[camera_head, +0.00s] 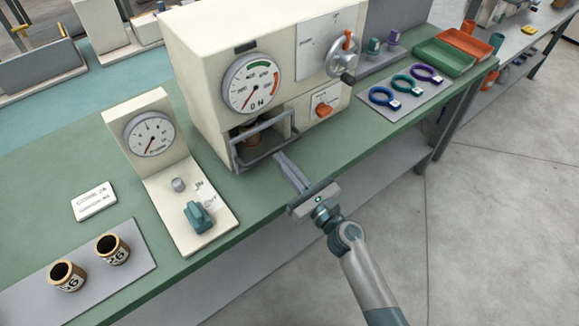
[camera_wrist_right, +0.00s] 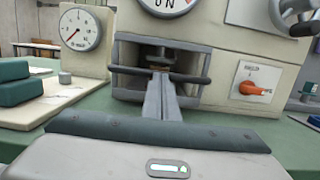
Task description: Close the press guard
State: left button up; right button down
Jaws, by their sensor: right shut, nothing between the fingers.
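The cream press (camera_head: 205,75) stands on the green bench with a dial on its front. Its press guard (camera_head: 262,131), a grey bar frame, sits at the low front opening; it also shows in the wrist view as a dark horizontal bar (camera_wrist_right: 190,75). A brownish round piece is partly visible inside the opening. My right gripper (camera_head: 279,157) is shut and empty, its fingers pointing at the guard. In the wrist view the fingertips (camera_wrist_right: 160,76) overlap the guard's bar; I cannot tell whether they touch it. My left gripper is out of view.
A gauge stand (camera_head: 150,135) with a teal knob is left of the press. Two cans stand on a grey mat (camera_head: 125,285) at front left. An orange switch (camera_head: 324,110) and a handwheel (camera_head: 342,55) are on the press. Coloured rings lie to the right.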

dwell(0.3)
jog(key=shift+x, duration=1.35)
jog(key=shift+s, duration=0.1)
jog(key=shift+b, duration=0.3)
